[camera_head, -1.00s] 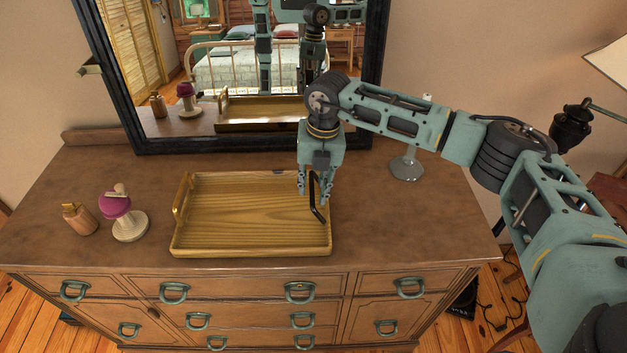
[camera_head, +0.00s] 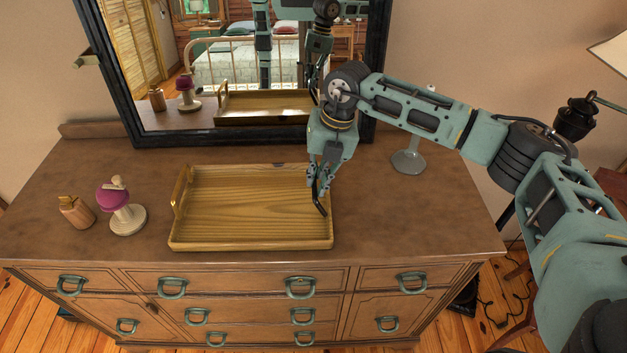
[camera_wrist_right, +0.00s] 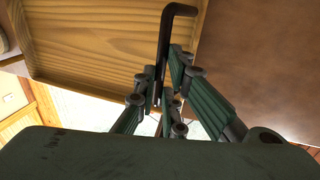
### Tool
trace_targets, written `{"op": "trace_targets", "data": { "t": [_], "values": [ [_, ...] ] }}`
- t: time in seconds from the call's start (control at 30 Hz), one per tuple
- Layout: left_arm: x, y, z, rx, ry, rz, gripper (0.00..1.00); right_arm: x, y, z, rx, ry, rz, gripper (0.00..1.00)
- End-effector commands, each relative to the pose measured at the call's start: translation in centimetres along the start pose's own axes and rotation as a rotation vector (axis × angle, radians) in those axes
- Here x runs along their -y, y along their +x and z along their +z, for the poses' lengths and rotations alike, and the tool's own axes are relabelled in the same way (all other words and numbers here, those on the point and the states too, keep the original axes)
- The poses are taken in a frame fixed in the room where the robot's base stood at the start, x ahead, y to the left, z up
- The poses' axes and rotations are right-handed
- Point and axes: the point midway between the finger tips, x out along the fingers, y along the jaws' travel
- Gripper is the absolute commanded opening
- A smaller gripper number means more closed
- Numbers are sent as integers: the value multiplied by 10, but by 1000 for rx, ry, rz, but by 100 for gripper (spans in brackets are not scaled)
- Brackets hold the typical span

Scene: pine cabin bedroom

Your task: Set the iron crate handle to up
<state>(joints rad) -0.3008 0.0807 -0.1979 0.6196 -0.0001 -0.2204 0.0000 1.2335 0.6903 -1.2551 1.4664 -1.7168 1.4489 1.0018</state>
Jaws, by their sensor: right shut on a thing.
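A wooden crate shaped like a shallow tray (camera_head: 250,245) lies on the dresser. A brass-coloured handle (camera_head: 180,190) stands up at its left end. A dark iron handle (camera_head: 321,208) is at the right end and leans at a slant. My right gripper (camera_head: 318,190) is shut on this iron handle and hides its upper part. In the right wrist view the handle (camera_wrist_right: 164,50) shows as a black bent bar running between the fingers (camera_wrist_right: 160,98), with the tray (camera_wrist_right: 100,50) behind it. My left gripper is not in view.
A wooden bottle (camera_head: 76,212) and a pink-topped stand (camera_head: 122,208) are left of the tray. A mirror (camera_head: 250,75) rises behind it. The dresser top (camera_head: 400,220) right of the tray is bare.

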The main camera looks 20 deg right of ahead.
Motion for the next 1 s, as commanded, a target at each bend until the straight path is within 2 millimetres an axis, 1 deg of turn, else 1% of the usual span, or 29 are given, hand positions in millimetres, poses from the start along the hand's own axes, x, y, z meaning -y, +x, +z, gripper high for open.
{"op": "trace_targets", "data": {
  "t": [0.03,0.2,0.33,0.5,0.83,0.87,1.0],
  "values": [
    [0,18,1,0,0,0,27,8,7,1,3,6,43,0],
    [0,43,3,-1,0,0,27,20,4,1,2,6,183,0],
    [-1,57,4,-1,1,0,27,26,0,0,1,4,269,0],
    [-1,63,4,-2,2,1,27,28,-5,0,2,1,326,0],
    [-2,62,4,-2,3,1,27,28,-7,0,3,0,331,0],
    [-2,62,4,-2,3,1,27,28,-7,0,2,0,331,12],
    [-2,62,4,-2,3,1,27,28,-7,0,2,0,331,24]
  ]
}}
